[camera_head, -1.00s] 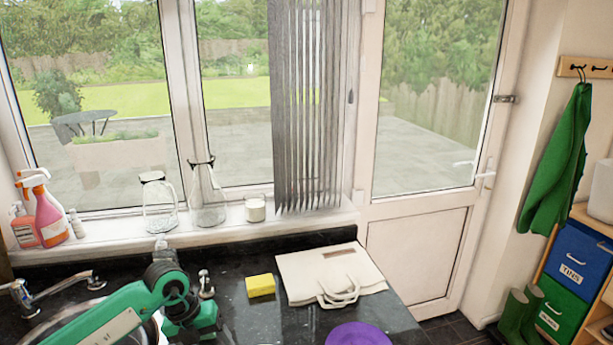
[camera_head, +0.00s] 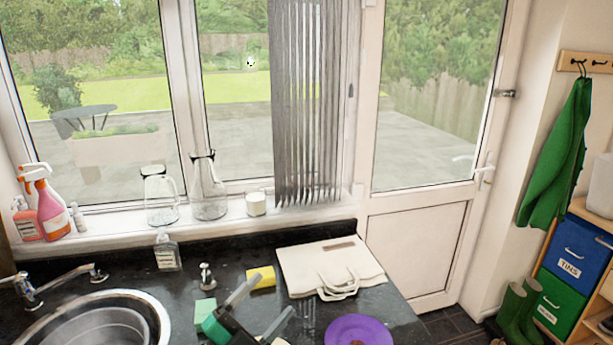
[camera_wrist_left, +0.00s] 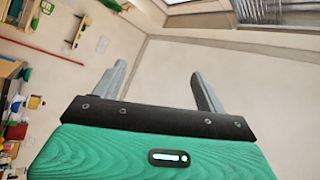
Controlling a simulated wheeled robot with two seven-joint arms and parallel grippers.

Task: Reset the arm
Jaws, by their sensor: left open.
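My left gripper (camera_head: 275,292) is at the bottom middle of the head view, over the dark granite worktop. Its two grey fingers stand apart and point up and to the right. It also shows in the left wrist view (camera_wrist_left: 158,70), open, with nothing between the fingers and a pale wall and ceiling beyond. Most of my left arm is below the frame. My right gripper is not in view.
Near the left gripper are a yellow sponge (camera_head: 262,278), a light green block (camera_head: 204,309), a purple plate (camera_head: 358,329) and a cream bag (camera_head: 318,262). A sink (camera_head: 150,305) is at left. Glass jugs (camera_head: 161,200) stand on the sill. The black worktop (camera_head: 225,252) has some bare room.

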